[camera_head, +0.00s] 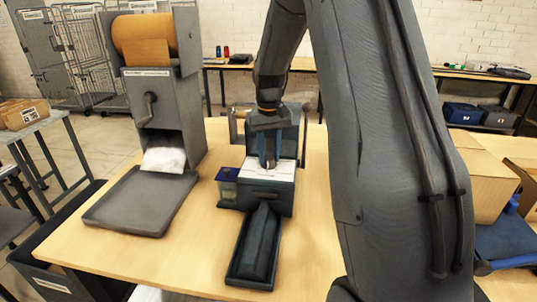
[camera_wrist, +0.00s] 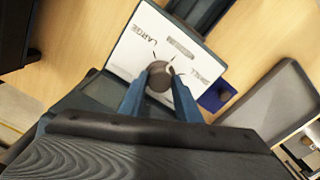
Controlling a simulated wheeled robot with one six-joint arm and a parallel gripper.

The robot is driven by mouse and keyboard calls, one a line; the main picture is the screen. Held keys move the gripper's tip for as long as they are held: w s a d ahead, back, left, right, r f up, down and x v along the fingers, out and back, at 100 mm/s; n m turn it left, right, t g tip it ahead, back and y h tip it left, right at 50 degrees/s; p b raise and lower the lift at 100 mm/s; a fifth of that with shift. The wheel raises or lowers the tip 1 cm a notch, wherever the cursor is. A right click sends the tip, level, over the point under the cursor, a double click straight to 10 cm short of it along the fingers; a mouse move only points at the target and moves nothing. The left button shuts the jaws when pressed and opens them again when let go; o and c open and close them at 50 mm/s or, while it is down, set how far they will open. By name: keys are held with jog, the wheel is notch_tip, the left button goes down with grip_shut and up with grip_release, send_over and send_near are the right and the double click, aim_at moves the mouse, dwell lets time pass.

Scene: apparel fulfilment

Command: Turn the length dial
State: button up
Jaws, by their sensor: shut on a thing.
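The length dial (camera_wrist: 159,79) is a round dark grey knob on a white panel (camera_wrist: 185,38) with the words LARGE and SMALL and tick marks around it. My gripper (camera_wrist: 158,84) has its two blue fingers on opposite sides of the knob, shut on it. In the head view my gripper (camera_head: 268,150) points down onto the white top (camera_head: 284,171) of a dark grey machine (camera_head: 264,196). Which mark the dial points to cannot be told.
A dark channel (camera_head: 262,245) runs from the machine toward the front. A blue-purple box (camera_head: 228,185) sits at its left side. A paper dispenser (camera_head: 160,85) with a crank and a grey tray (camera_head: 140,200) stand to the left. A cardboard box (camera_head: 480,175) is at right.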

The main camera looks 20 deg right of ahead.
aim_at(269, 157)
jog(key=o, duration=1.1)
jog(key=shift+w, duration=0.1)
jog(key=shift+c, duration=0.2)
jog(key=shift+r, duration=0.1)
jog(key=shift+r+b, duration=1)
jog(key=shift+r, duration=2.9)
jog(key=s+a+f, duration=0.3)
jog(key=s+a, duration=0.1)
jog(key=s, duration=0.4)
jog(key=s+a+f, duration=0.4)
jog(key=s+a, duration=0.1)
jog(key=s, duration=0.3)
jog(key=s+a+f+n+t, duration=0.1)
jog(key=s+a+f, duration=0.3)
jog(key=s, duration=0.4)
jog(key=shift+s+a+f, duration=0.15)
jog(key=shift+s, duration=0.15)
